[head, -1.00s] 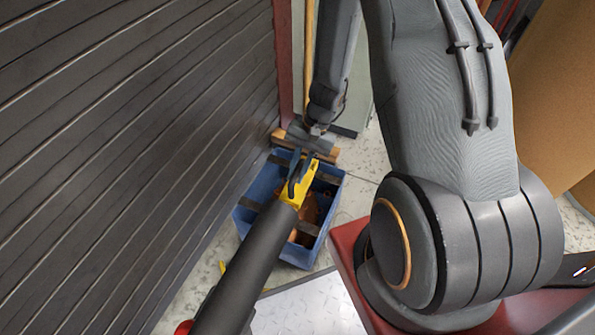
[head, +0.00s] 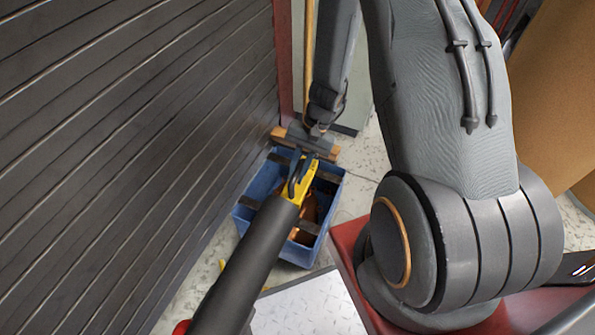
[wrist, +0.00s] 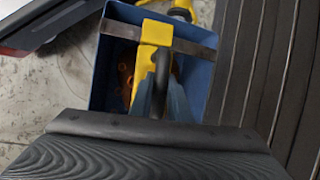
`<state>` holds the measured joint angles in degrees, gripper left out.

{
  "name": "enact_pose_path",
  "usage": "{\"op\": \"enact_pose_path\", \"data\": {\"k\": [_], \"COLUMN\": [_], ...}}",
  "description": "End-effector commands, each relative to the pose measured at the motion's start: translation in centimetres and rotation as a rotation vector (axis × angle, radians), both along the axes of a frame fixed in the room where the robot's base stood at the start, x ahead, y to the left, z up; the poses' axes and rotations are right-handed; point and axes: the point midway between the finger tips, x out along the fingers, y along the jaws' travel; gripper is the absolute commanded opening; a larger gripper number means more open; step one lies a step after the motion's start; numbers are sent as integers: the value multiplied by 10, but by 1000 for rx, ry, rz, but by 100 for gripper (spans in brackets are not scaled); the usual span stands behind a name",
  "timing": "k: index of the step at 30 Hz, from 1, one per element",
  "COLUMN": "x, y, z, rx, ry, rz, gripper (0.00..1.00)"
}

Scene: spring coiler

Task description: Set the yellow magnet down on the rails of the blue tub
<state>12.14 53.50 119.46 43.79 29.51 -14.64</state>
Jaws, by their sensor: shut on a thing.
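The yellow magnet (head: 308,181) is over the blue tub (head: 243,213) in the head view. My gripper (head: 297,178) is shut on the magnet from above. In the wrist view the magnet (wrist: 153,38) lies across a dark rail (wrist: 192,46) of the tub (wrist: 104,75), with my gripper (wrist: 160,85) in front of it. I cannot tell whether the magnet touches the rails. A dark cylinder hides part of the magnet in the head view.
The dark cylinder (head: 245,268) slants up from the bottom edge. Copper-coloured pieces (head: 311,207) lie inside the tub. A dark slatted wall (head: 130,130) stands close on the left. Pale floor (head: 361,160) shows to the right.

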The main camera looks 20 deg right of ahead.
Motion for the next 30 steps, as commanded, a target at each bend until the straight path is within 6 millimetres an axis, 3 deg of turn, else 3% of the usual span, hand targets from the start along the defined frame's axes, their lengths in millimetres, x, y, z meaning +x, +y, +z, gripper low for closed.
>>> {"op": "enact_pose_path", "data": {"k": [12,13,16,25,30], "x": [0,0,0,0,4], "y": [0,0,0,0,-7], "z": [0,0,0,0,17], "rx": [1,1,0,0,-1], "ry": [-1,-1,0,0,-4], "rz": [0,0,0,0,-1], "gripper": [0,21,38,38,38]}}
